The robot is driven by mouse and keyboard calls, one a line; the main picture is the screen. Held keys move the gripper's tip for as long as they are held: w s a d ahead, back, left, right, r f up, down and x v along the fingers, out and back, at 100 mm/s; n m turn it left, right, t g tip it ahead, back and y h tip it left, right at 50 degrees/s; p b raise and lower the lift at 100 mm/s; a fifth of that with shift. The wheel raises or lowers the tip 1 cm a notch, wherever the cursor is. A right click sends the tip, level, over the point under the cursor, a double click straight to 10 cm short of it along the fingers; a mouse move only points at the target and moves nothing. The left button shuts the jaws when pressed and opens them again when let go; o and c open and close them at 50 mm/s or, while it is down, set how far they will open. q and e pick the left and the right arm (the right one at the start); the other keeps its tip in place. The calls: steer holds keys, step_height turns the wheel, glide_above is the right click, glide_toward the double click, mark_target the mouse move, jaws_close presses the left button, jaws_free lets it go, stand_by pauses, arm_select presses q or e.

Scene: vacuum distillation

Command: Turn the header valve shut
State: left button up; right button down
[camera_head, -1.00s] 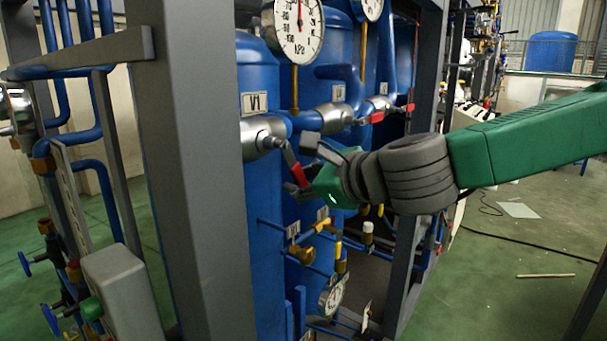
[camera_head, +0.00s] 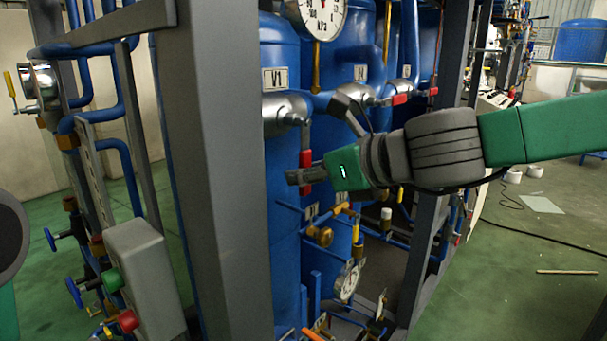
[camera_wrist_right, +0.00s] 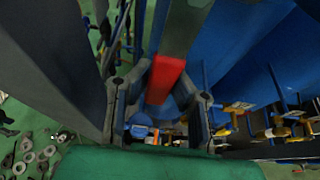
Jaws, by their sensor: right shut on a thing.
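The header valve has a silver body (camera_head: 285,115) beside the V1 label, at the front blue tank. Its lever (camera_head: 306,160), grey with a red grip, hangs almost straight down from the valve. My right gripper (camera_head: 306,178) comes in from the right and is shut on the lower part of the red grip. In the right wrist view the red lever grip (camera_wrist_right: 164,79) lies between the two dark fingers. The fingers partly hide the lever's lower end in the head view. My left gripper is not in view.
A thick grey frame post (camera_head: 215,170) stands just left of the valve. A pressure gauge (camera_head: 320,15) is above it. More valves with red levers (camera_head: 400,99) sit behind. Small yellow-handled valves and blue pipes lie below my right gripper.

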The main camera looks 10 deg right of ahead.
steer(key=shift+s+f, duration=0.15)
steer(key=shift+f, duration=0.35)
steer(key=c, duration=1.6)
jaws_free()
steer(key=shift+o, duration=1)
steer(key=shift+r, duration=0.1)
steer(key=shift+d+r, duration=0.15)
steer(key=v, duration=1.2)
